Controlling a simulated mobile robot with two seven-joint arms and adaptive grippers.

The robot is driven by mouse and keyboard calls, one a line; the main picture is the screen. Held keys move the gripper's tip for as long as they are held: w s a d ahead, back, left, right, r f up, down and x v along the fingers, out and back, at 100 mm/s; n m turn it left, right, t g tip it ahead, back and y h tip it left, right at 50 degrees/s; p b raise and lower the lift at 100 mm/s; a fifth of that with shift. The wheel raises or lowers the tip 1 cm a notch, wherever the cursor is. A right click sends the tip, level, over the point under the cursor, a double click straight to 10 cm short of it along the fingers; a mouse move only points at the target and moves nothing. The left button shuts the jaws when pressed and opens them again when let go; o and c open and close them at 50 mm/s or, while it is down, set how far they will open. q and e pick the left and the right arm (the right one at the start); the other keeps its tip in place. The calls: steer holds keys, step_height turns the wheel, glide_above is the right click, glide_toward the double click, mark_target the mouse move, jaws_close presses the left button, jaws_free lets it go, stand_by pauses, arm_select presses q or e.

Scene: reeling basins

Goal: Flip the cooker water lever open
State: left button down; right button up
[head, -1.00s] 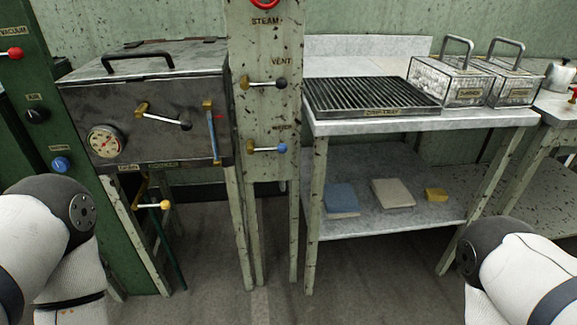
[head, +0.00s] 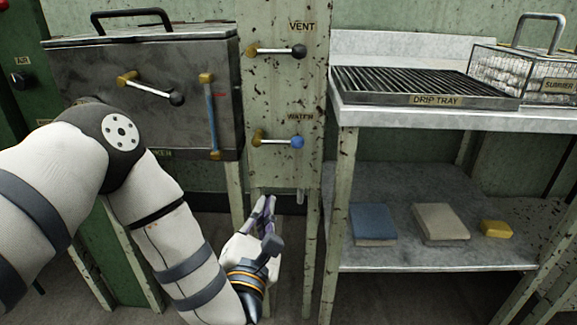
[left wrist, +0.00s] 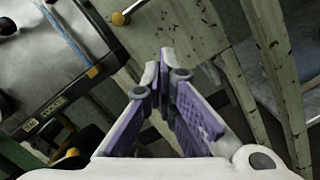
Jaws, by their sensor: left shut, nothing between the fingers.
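The water lever (head: 277,141) has a brass pivot and a blue knob. It lies level on the pale green post (head: 285,90) under a WATER label, with the knob pointing right. My left gripper (head: 266,203) is below the lever, in front of the post's lower part. Its purple fingers point up and are shut and empty. In the left wrist view the shut fingertips (left wrist: 165,68) stand in front of the post, and a brass piece (left wrist: 120,18) shows beyond them, partly cut off. My right gripper is not in view.
The vent lever (head: 275,51) is above on the same post. The dark metal cooker (head: 140,75), with its own lever (head: 150,88) and sight gauge (head: 212,115), stands left. A metal table (head: 420,118) with a drip tray (head: 425,87) and wire basket (head: 530,75) stands right.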

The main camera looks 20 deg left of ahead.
arm_select(q)
steer(key=shift+w, duration=0.1)
steer(key=w+r+b, duration=0.1)
steer(key=w+r, duration=0.3)
steer(key=w, duration=0.6)
steer(key=shift+w+r, duration=0.15)
steer(key=shift+w, duration=0.15)
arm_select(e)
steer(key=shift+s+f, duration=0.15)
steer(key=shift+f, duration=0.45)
